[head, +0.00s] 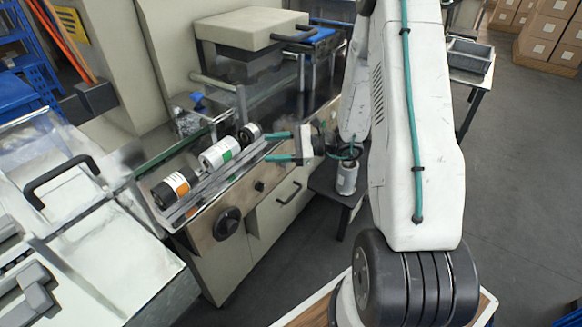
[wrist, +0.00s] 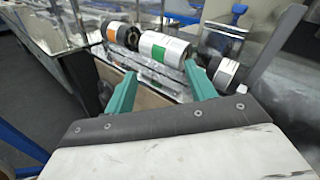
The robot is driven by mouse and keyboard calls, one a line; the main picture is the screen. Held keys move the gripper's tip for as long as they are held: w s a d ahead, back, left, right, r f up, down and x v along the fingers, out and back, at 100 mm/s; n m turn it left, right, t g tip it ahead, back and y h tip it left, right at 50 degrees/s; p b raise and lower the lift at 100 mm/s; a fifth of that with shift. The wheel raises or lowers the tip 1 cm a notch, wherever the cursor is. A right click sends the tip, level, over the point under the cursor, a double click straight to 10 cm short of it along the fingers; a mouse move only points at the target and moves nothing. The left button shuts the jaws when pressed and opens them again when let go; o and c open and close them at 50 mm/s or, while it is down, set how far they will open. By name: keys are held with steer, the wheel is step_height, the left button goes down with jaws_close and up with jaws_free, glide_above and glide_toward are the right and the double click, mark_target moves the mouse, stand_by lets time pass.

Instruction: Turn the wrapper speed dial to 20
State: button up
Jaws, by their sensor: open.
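The wrapper (head: 270,217) is a beige machine with a brown front panel. A large round black dial (head: 227,223) sits low on that panel, and a smaller dark knob (head: 258,186) sits to its upper right. I cannot tell which is the speed dial, and no scale or number is readable. My gripper (head: 267,147) has two teal fingers, spread apart and empty. They point left above the panel, beside the rolls and apart from both knobs. In the wrist view the open fingers (wrist: 160,72) face the rolls; I cannot make out a dial there.
An orange-labelled roll (head: 174,188), a green-labelled roll (head: 219,153) and a small dark roll (head: 250,133) lie along the wrapper's top. A black handle (head: 289,193) sticks out of the front. A pale can (head: 347,178) stands on a dark stand right of the wrapper.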

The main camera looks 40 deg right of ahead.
steer(key=d+f+m+t+h, duration=0.3)
steer(key=d+f+m+t, duration=0.2)
steer(key=d+f, duration=0.25)
steer(key=m+t+h, duration=0.3)
steer(key=m+h, duration=0.2)
steer(key=m, duration=0.1)
glide_toward(288, 165)
steer(key=w, duration=0.1)
steer(key=x, duration=0.8)
steer(key=shift+s+a, duration=0.1)
steer(key=c, duration=1)
